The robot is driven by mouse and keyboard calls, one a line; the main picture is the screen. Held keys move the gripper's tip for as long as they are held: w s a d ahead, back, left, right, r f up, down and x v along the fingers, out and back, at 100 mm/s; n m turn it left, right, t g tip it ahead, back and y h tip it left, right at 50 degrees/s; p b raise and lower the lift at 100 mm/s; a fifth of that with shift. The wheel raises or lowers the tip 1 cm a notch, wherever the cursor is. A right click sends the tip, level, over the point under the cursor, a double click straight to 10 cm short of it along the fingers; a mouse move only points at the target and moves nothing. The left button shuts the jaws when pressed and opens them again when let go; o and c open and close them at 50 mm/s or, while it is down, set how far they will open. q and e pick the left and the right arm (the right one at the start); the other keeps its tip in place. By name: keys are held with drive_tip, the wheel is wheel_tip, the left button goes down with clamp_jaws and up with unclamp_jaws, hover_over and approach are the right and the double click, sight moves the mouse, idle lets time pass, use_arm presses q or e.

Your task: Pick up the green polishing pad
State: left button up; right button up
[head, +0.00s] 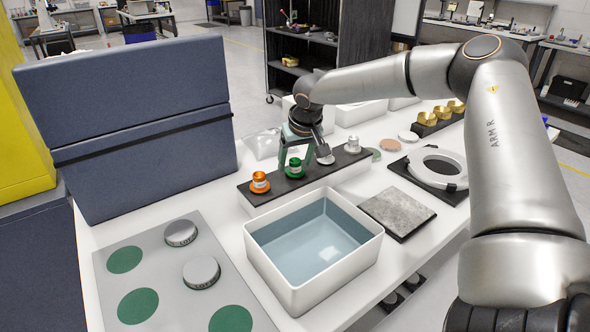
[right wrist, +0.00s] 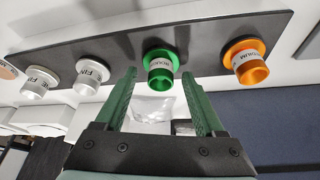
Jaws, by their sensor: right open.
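The green polishing pad (head: 295,169) stands upright on a dark rack (head: 260,196), between an orange pad (head: 260,183) and a silver pad (head: 325,156). In the right wrist view, the green pad (right wrist: 160,72) has a wide flange and a white label. My right gripper (head: 303,158) is over the rack, pointing down at the green pad. Its jaws are open, with the fingertips (right wrist: 158,76) on either side of the pad's line. I cannot tell whether they touch it. My left gripper is out of view.
Another silver pad (head: 352,145) stands farther right on the rack. A water-filled white basin (head: 373,243) is in front. A grey stone plate (head: 424,217) and a white ring fixture (head: 455,170) lie right. A tall blue panel (head: 140,120) stands left.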

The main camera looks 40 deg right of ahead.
drive_tip(key=shift+w+f, duration=0.15)
drive_tip(key=shift+f, duration=0.1)
drive_tip(key=shift+c, duration=0.3)
drive_tip(key=c, duration=0.9)
drive_tip(key=shift+c, duration=0.3)
drive_tip(key=shift+r, duration=0.2)
